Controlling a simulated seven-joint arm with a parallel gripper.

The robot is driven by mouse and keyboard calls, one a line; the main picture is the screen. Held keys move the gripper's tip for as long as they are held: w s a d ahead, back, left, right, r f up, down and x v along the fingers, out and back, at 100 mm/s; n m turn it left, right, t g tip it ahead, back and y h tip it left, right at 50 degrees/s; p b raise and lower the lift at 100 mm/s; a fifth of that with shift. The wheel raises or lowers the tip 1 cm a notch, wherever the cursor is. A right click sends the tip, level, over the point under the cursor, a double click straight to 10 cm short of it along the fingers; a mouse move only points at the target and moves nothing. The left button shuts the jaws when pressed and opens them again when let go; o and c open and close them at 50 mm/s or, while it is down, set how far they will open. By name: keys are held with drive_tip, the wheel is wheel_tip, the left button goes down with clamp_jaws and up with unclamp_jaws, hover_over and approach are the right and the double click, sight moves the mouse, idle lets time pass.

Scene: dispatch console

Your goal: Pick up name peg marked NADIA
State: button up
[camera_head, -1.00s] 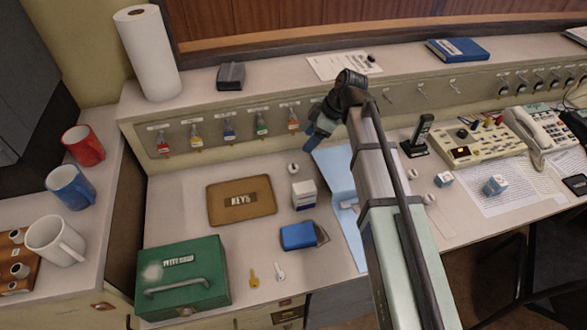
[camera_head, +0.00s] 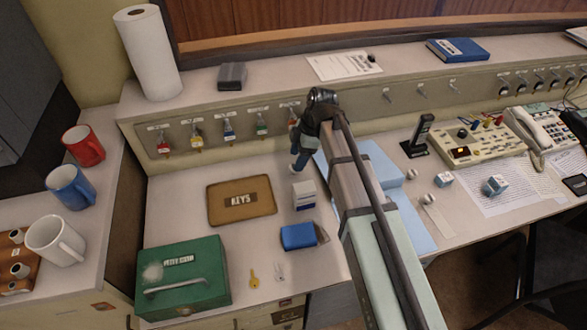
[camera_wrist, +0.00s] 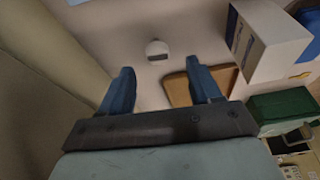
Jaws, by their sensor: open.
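A small round white peg (camera_wrist: 157,50) with a dark label strip lies in the wrist view, just beyond the gap between my fingertips. Its lettering is too small to read. In the head view the same white peg (camera_head: 295,169) sits on the desk at the tips of my gripper (camera_head: 298,160), partly hidden by it. My gripper also shows in the wrist view (camera_wrist: 160,68), its two blue fingers apart with nothing between them. Other small white pegs, one (camera_head: 411,174) and another (camera_head: 428,199), lie right of my arm; their names cannot be read.
A white and blue box (camera_head: 304,195) stands close to the peg, and also shows in the wrist view (camera_wrist: 262,45). The brown KEYS tray (camera_head: 218,209) lies to the left. Key hooks line the panel behind. A blue folder (camera_head: 378,160) lies under my arm.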

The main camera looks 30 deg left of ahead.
drive_tip(key=shift+x, duration=2.8)
drive_tip(key=shift+w, duration=0.2)
drive_tip(key=c, duration=1.1)
drive_tip(key=shift+r, duration=0.1)
